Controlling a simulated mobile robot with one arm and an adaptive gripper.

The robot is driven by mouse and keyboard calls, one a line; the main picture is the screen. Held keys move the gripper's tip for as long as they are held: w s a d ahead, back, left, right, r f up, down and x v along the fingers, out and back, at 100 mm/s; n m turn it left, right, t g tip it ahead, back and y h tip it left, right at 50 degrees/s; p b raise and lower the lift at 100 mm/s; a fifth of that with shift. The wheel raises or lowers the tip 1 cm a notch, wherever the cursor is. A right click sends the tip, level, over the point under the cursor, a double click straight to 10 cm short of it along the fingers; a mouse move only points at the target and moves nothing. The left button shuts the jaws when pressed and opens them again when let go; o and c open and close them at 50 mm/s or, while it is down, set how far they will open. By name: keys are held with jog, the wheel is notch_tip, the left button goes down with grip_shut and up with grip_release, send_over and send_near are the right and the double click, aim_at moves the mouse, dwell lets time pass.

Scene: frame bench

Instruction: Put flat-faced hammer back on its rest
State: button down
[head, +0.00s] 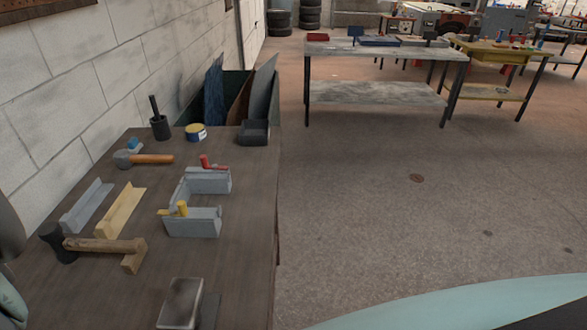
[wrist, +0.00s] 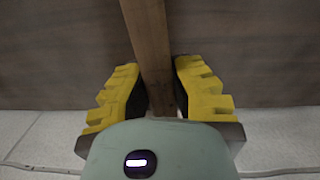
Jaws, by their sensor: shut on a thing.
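In the wrist view my gripper (wrist: 160,100) has its yellow fingers shut around a brown wooden handle, which I take to be that of the flat-faced hammer (wrist: 147,40). The handle runs up out of the frame, so the held tool's head is hidden. In the head view the fingers are not visible. On the bench (head: 110,300) there, a dark-headed piece (head: 57,243) lies at the left with a wooden handle and block (head: 133,262) beside it. A hammer with an orange handle (head: 152,159) lies farther back. I cannot tell which thing is the rest.
Grey (head: 87,208) and yellow (head: 122,212) angle pieces lie mid-bench. Clamp-like blocks with red (head: 210,182) and yellow (head: 193,222) handles stand to their right. A metal block (head: 180,302) is near the front. A black cup (head: 160,128), tin (head: 196,132) and dark box (head: 254,132) stand behind.

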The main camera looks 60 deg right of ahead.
jog(key=shift+f+b, duration=1.4)
jog(key=shift+f, duration=0.05)
dwell(0.5)
jog(key=c, duration=0.9)
grip_release()
jog(key=shift+r, duration=0.1)
jog(key=r, duration=1)
jog(key=shift+w+a, duration=0.1)
jog(key=shift+w, duration=0.1)
jog(key=shift+s+r, duration=0.1)
jog(key=shift+r, duration=0.85)
jog(key=shift+a, duration=0.1)
